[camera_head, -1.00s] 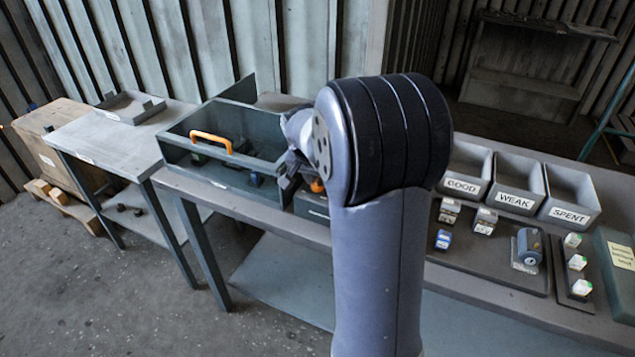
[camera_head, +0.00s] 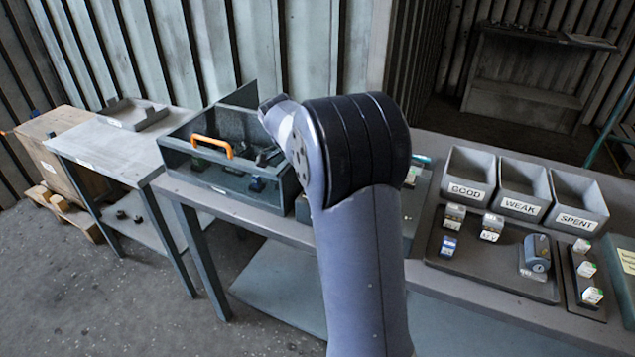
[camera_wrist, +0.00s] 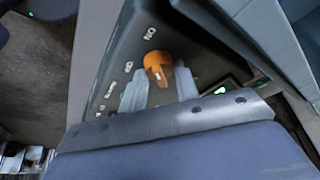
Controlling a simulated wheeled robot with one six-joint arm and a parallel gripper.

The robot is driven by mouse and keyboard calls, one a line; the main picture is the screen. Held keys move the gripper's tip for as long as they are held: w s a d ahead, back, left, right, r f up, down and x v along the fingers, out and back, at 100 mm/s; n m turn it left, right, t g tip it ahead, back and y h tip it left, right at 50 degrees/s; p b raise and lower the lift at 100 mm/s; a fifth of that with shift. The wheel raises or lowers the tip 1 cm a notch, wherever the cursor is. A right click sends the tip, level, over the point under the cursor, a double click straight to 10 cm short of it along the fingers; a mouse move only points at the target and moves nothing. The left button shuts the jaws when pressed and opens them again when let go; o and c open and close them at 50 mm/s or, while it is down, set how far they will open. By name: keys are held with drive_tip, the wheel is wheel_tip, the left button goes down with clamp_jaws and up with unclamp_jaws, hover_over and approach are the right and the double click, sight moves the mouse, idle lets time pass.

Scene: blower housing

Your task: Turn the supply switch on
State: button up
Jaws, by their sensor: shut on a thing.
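The orange switch knob (camera_wrist: 157,64) sits on a dark panel (camera_wrist: 112,62) in the wrist view. An ON label is on the panel beside the knob, and smaller lettering, hard to read, runs along the panel's left side. My gripper (camera_wrist: 157,82) is at the knob, with one pale finger on each side, shut on it. The knob carries a dark pointer mark, but I cannot tell exactly which position it is at. In the head view my arm hides the knob and most of the gripper.
A dark open case with an orange handle (camera_head: 212,143) stands left of my arm. Bins marked GOOD (camera_head: 467,190), WEAK (camera_head: 520,208) and SPENT (camera_head: 575,222) stand to the right. A low tray (camera_head: 470,275) with small blocks lies before them. A grey side table (camera_head: 110,150) is far left.

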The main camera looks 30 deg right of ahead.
drive_tip(key=shift+m, duration=0.5)
drive_tip(key=o, duration=1)
drive_tip(key=shift+c, duration=0.2)
drive_tip(key=v, duration=1)
drive_tip(key=shift+w+r, duration=0.2)
drive_tip(key=shift+r, duration=0.2)
drive_tip(key=shift+a, duration=0.15)
drive_tip(key=x, duration=1.1)
drive_tip(key=shift+s, duration=0.15)
